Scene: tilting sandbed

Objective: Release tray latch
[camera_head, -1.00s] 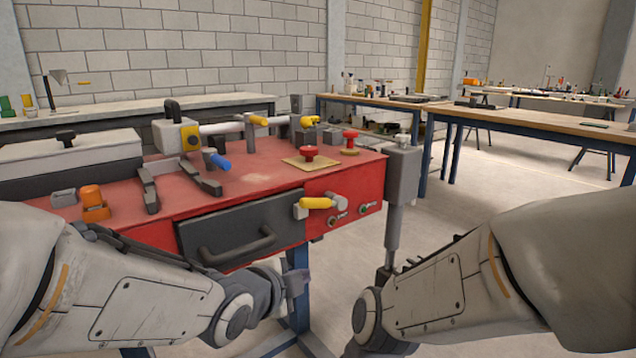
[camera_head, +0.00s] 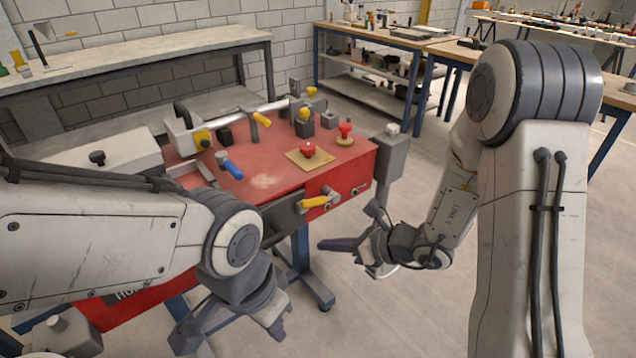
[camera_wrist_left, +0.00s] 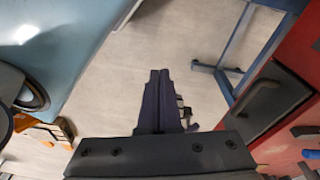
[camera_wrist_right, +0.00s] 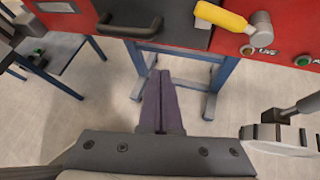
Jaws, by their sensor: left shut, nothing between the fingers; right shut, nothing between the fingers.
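A yellow-handled lever (camera_head: 314,202) sits on the front of the red bench (camera_head: 350,170), right of a dark drawer front (camera_head: 283,214). The right wrist view shows the yellow lever (camera_wrist_right: 222,18) lying sideways on its grey pivot, beside the drawer's handle (camera_wrist_right: 130,27). I cannot tell whether this lever is the tray latch. My right gripper (camera_head: 322,244) is shut and empty, below the lever and apart from it, fingers pointing left. My left gripper (camera_wrist_left: 158,73) is shut and empty, low in front of the bench; the drawer (camera_wrist_left: 268,98) is to its right.
On the bench top are two red knobs (camera_head: 308,151) (camera_head: 345,131), a blue-handled lever (camera_head: 231,168) and a grey tube (camera_head: 235,115). A grey post (camera_head: 388,165) stands at the bench's right corner. Blue legs (camera_head: 300,250) stand below. The floor to the right is clear.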

